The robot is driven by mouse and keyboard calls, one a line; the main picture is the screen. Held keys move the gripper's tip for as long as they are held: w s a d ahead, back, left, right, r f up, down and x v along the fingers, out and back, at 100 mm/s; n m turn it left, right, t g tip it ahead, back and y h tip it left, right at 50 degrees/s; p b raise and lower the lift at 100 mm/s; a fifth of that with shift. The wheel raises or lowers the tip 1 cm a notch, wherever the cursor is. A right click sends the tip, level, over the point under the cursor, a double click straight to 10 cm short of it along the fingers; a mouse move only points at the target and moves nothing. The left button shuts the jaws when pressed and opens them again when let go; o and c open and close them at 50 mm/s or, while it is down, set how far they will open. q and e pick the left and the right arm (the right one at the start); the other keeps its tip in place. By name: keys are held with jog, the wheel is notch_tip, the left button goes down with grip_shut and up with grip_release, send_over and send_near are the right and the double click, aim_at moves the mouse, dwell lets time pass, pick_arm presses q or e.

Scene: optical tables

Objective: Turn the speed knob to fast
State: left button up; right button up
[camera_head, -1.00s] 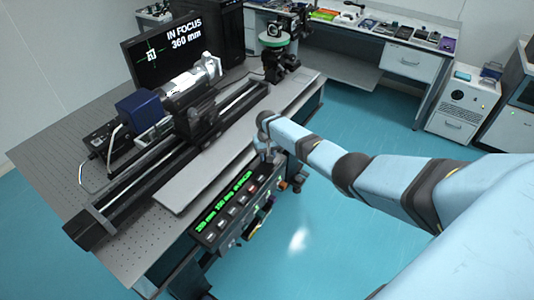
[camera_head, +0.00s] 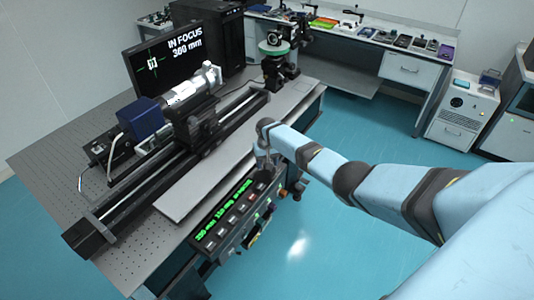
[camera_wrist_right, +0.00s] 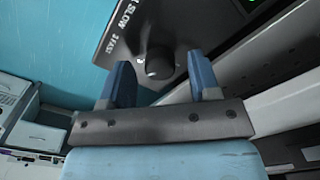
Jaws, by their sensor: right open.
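The dark round speed knob (camera_wrist_right: 158,63) is on a black control panel (camera_wrist_right: 135,30) in the right wrist view, beside white print that reads SLOW and FAST. My right gripper (camera_wrist_right: 159,74) is open, with one blue finger on each side of the knob. I cannot tell whether either finger touches it. In the head view my right gripper (camera_head: 262,158) points down at the far end of the control box (camera_head: 230,235), and the knob is hidden there. My left gripper is not in view.
The control box, with green lit text and several buttons, hangs at the front edge of the optical table (camera_head: 40,165). A rail with a blue-and-silver instrument (camera_head: 140,118) lies behind it. A monitor (camera_head: 170,60) reads IN FOCUS 360 mm. Floor in front is clear.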

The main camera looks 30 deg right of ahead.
notch_tip(320, 180, up, 13)
jog(key=shift+r+b, duration=0.2)
jog(key=shift+b, duration=0.1)
dwell(0.5)
